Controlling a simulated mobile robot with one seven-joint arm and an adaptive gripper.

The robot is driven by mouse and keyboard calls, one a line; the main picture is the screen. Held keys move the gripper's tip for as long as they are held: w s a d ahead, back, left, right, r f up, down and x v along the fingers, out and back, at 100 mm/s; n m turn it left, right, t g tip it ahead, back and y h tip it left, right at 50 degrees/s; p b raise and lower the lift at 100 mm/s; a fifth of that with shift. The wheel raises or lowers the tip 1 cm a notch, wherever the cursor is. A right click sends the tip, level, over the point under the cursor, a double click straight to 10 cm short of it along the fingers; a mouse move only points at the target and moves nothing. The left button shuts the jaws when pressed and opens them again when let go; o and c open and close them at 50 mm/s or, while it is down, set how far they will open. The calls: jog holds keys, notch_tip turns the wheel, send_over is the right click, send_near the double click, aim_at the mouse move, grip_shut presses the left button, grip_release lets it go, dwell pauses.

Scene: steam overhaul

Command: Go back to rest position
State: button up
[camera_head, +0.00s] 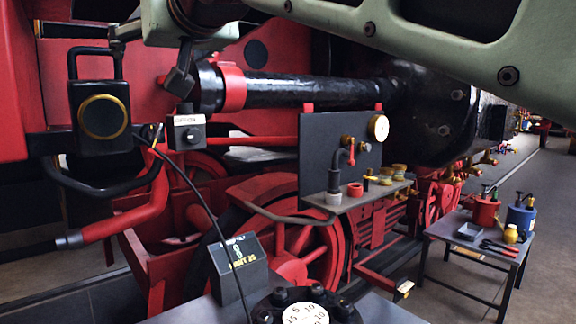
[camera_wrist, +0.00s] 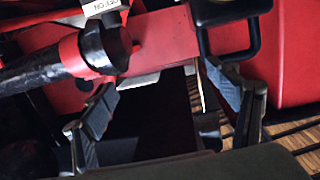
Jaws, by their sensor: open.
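My gripper (camera_wrist: 163,108) is open in the wrist view, its two dark padded fingers wide apart with nothing held between them. Beyond the fingers are a red beam, a dark gap and a black cylinder (camera_wrist: 50,65).
A dark panel with a gauge (camera_head: 378,127) and a shelf of brass parts stands mid-view. A low table (camera_head: 440,232) holds red and blue cans and tools at the right. A black cable (camera_head: 200,197) hangs in front. Floor is clear at the far right.

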jog(key=s+d+f+m+g+h+p, duration=0.1)
jog(key=d+f+m+g+h+p, duration=0.35)
jog(key=d+f, duration=1.2)
jog(key=s+d+f+m+g+h+p, duration=0.2)
jog(key=s+d+f+h+p, duration=0.3)
jog(key=s+d+f, duration=1.1)
notch_tip(320, 180, down, 2)
jog(key=shift+s+f+m+g+p, duration=0.3)
jog(key=shift+g+p, duration=0.45)
jog(key=shift+p, duration=0.3)
